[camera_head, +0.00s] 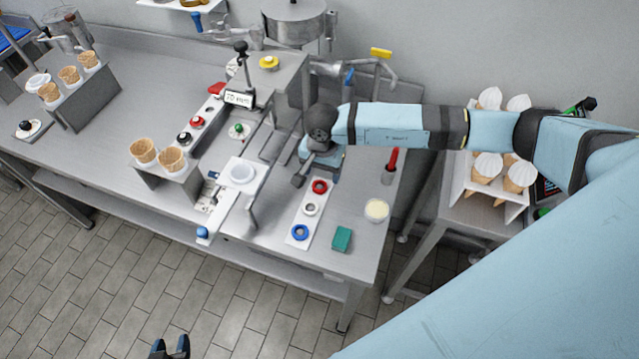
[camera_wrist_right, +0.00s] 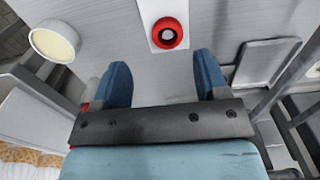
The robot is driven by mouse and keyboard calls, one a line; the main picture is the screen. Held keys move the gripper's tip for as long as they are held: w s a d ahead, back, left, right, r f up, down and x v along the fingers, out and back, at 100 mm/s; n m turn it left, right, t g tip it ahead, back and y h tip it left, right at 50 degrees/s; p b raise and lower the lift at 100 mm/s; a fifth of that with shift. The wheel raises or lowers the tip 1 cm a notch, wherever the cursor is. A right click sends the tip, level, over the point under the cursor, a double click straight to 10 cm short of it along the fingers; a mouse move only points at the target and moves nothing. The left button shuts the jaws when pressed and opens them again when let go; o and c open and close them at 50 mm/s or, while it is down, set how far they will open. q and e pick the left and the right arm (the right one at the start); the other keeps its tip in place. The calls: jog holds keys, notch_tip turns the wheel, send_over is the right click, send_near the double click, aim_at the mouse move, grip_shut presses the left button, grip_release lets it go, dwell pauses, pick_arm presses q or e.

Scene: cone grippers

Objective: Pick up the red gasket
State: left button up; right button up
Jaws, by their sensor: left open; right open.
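The red gasket (camera_head: 320,181) is a thick red ring lying at the far end of a white strip (camera_head: 304,220) on the metal table. It also shows in the right wrist view (camera_wrist_right: 156,34), ahead of and between the blue fingertips. My right gripper (camera_head: 313,180) is close to the red gasket on its far side, open and empty. The right wrist view shows its two fingers (camera_wrist_right: 162,70) spread wide, with the gasket apart from both. My left gripper (camera_head: 170,347) is open over the floor at the bottom edge of the head view, far from the gasket.
A white ring (camera_head: 310,209) and a blue ring (camera_head: 300,232) share the strip. To the right are a green block (camera_head: 342,239), a cream-topped cup (camera_head: 376,210) and a red-handled tool (camera_head: 390,168). Cones fill a right-hand stand (camera_head: 459,190).

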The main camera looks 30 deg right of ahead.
aim_at(319, 188)
jog(key=shift+f, duration=0.7)
jog(key=f, duration=0.1)
jog(key=f+p, duration=0.2)
jog(key=f, duration=0.1)
jog(key=shift+w+a+f, duration=0.1)
jog(key=shift+w+a, duration=0.2)
jog(key=shift+w, duration=0.05)
jog(key=shift+f, duration=0.6)
jog(key=c, duration=1)
